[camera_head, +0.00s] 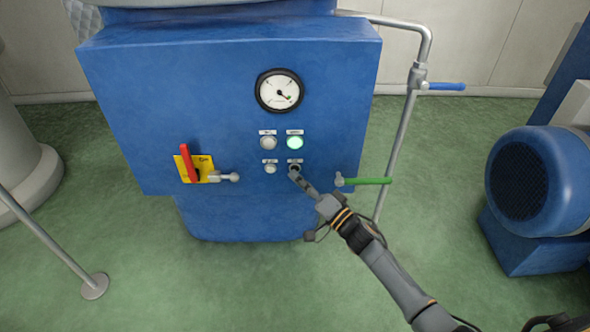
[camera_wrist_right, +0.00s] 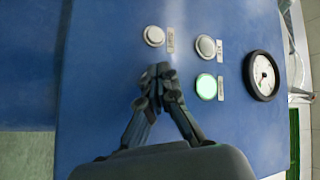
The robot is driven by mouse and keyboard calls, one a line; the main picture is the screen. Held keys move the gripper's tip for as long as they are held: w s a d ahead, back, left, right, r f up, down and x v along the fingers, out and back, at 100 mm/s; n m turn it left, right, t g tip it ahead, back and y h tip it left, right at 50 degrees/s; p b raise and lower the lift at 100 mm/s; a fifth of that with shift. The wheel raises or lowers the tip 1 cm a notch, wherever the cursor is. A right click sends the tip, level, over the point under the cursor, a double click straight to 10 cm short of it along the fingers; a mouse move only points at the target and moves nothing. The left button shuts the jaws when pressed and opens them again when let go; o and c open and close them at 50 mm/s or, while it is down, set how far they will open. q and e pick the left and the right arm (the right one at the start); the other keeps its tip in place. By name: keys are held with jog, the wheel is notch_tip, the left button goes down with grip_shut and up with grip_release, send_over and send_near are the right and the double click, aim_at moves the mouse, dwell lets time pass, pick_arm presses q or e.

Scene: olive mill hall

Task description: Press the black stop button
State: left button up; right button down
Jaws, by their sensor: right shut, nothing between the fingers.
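The blue control panel (camera_head: 230,120) faces me in the head view. My right gripper (camera_head: 298,175) is shut and empty, with its fingertips at the lower right button position, under a small label. The black stop button there is mostly or wholly covered by the fingertips, so I cannot tell whether they touch it or whether it is pressed in. In the right wrist view the closed fingertips (camera_wrist_right: 158,74) also hide that spot. The white button (camera_head: 270,169) sits just to its left and shows clear of the fingers in the wrist view (camera_wrist_right: 154,36). My left gripper is not in view.
Above are an unlit grey-white lamp (camera_head: 268,143), a lit green lamp (camera_head: 295,143) and a round gauge (camera_head: 279,91). A red-handled switch (camera_head: 188,163) is at left. A green-handled valve (camera_head: 365,181) and pipe (camera_head: 402,135) stand close right. A blue motor (camera_head: 540,175) is farther right.

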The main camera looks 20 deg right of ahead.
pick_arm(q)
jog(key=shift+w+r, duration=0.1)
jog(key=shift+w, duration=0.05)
pick_arm(e)
jog(key=shift+w+d, duration=0.1)
jog(key=shift+w, duration=0.3)
dwell(0.4)
jog(key=shift+s, duration=0.2)
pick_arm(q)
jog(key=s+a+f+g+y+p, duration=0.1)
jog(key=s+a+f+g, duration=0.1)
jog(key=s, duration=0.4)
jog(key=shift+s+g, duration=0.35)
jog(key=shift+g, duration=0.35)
pick_arm(e)
jog(key=shift+s+a, duration=0.25)
jog(key=shift+s, duration=0.35)
